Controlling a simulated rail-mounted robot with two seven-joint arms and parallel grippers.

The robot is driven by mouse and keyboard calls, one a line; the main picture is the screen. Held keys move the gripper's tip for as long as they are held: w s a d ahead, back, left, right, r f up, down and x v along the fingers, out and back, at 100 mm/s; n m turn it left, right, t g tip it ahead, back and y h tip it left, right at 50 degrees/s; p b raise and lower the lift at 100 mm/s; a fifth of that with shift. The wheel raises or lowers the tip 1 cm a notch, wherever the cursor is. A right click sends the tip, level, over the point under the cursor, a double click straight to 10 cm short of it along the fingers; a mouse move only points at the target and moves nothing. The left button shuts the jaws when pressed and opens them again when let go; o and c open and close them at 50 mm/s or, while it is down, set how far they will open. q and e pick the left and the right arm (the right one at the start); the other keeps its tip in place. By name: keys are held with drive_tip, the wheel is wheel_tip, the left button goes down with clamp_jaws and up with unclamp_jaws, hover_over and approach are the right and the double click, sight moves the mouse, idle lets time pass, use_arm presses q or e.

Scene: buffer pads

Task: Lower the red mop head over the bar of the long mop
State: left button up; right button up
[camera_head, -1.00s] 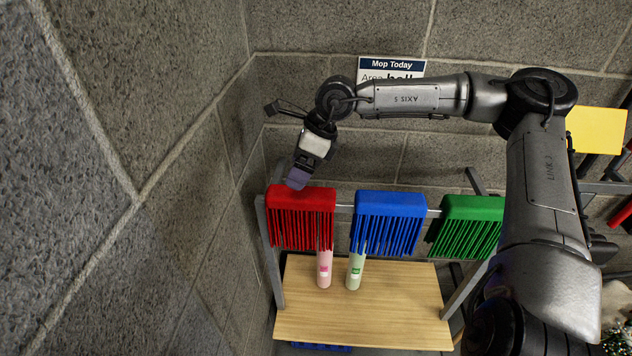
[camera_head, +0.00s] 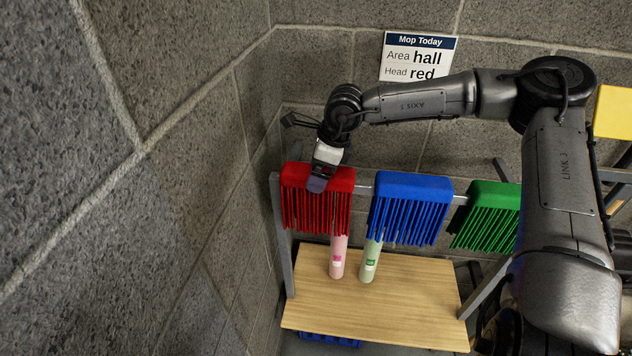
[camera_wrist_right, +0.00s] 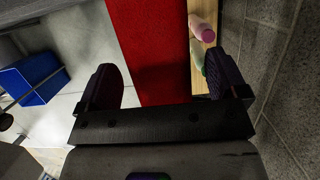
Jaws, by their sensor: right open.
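The red mop head (camera_head: 318,205) hangs over the metal rail at the left end, its strands pointing down. My right gripper (camera_head: 317,185) is over the top of the red mop head, coming from above. In the right wrist view its two fingers (camera_wrist_right: 160,88) are open, one on either side of the red mop head (camera_wrist_right: 148,45), with gaps visible. No contact is clear. The long mop and its bar are not in view. My left gripper is not in view.
A blue mop head (camera_head: 411,208) and a green mop head (camera_head: 487,215) hang to the right on the rail (camera_head: 363,190). Pink (camera_head: 338,258) and green (camera_head: 369,261) bottles stand on the wooden shelf (camera_head: 400,305). A sign (camera_head: 419,58) reads hall, red. A block wall (camera_head: 180,170) is close at left.

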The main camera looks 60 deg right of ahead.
drive_tip(key=shift+b+x, duration=0.3)
drive_tip(key=shift+x, duration=0.9)
drive_tip(key=shift+f, duration=0.15)
drive_tip(key=c, duration=1.1)
drive_tip(key=shift+a+r+p, duration=0.1)
drive_tip(key=shift+r+p, duration=1.85)
drive_tip(key=shift+r, duration=1.25)
drive_tip(key=shift+c, duration=0.2)
wheel_tip(320, 180, up, 13)
drive_tip(key=p, duration=0.8)
drive_tip(key=shift+f, duration=0.15)
